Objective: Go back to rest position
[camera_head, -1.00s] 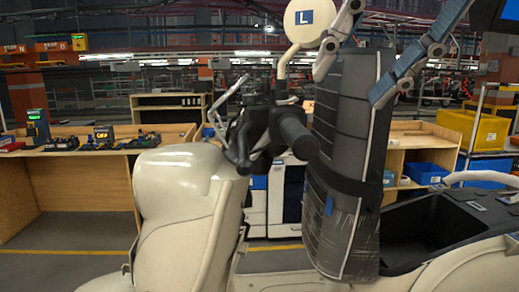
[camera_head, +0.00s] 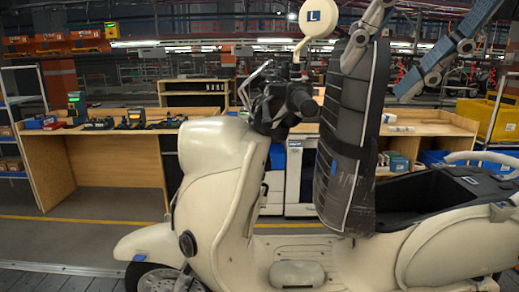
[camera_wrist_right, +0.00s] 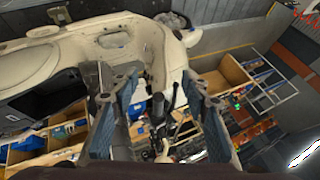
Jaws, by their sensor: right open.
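My right gripper (camera_head: 380,72) is in the upper right of the head view. Its two fingers are spread apart with no object clamped between them. It is at the upper end of a dark, ribbed upright panel (camera_head: 350,135) by the scooter; whether it touches the panel I cannot tell. The right wrist view shows the same open fingers (camera_wrist_right: 158,85) pointing down over the cream scooter (camera_wrist_right: 105,40). My left gripper is not in view.
A wooden workbench (camera_head: 112,138) with small devices is behind at left. More benches, blue bins and a yellow crate (camera_head: 488,118) are behind at right. A slatted floor (camera_head: 60,280) runs along the front. A grey floor with a yellow line lies behind the scooter.

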